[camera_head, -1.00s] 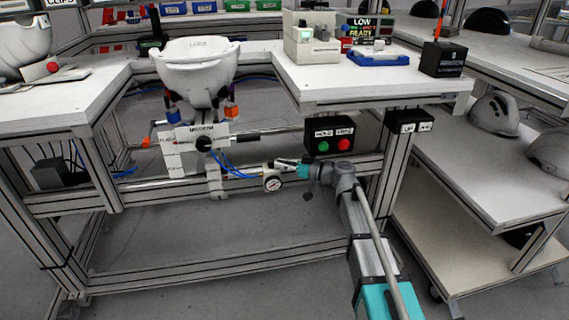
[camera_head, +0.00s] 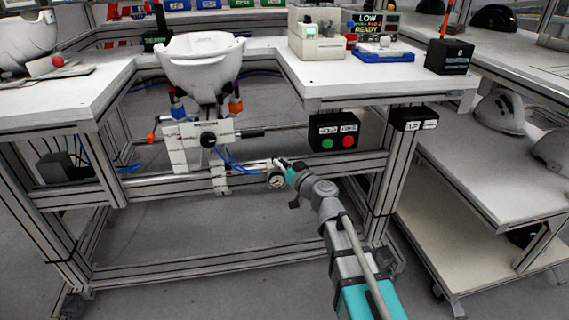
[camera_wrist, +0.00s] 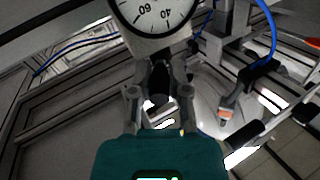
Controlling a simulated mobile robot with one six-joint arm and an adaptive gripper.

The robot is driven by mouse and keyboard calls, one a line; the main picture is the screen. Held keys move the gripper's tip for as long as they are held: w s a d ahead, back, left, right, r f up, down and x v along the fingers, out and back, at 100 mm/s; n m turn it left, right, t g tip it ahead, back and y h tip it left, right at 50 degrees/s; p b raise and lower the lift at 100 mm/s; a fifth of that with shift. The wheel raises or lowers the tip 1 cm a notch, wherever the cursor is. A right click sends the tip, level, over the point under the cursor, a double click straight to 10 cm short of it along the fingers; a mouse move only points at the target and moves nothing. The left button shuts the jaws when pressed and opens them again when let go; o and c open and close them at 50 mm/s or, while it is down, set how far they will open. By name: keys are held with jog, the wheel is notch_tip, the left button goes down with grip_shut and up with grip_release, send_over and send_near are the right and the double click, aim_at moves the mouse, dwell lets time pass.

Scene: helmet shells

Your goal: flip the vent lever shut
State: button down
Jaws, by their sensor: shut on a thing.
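The round white pressure gauge (camera_head: 277,181) hangs at the front rail under the bench, and its dial (camera_wrist: 152,15) fills the top of the wrist view. My gripper (camera_head: 283,164) is at the gauge's fitting, just above and right of the dial in the head view. In the wrist view my gripper (camera_wrist: 158,92) has its fingers closed around a small dark part below the gauge, which looks like the vent lever (camera_wrist: 158,74). The fingers hide much of the lever, so I cannot tell its exact angle.
A white helmet shell (camera_head: 203,62) sits on the fixture (camera_head: 197,143) left of the gauge. Blue hoses (camera_head: 237,166) run between them. A black box with green and red buttons (camera_head: 333,132) hangs above right of my gripper. The floor below is clear.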

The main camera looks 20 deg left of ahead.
jog(key=shift+w+a+t, duration=0.1)
jog(key=shift+w+t, duration=0.05)
jog(key=shift+t, duration=0.15)
jog(key=c, duration=0.6)
grip_release()
jog(key=shift+v, duration=0.95)
jog(key=v, duration=1)
jog(key=shift+r, duration=0.1)
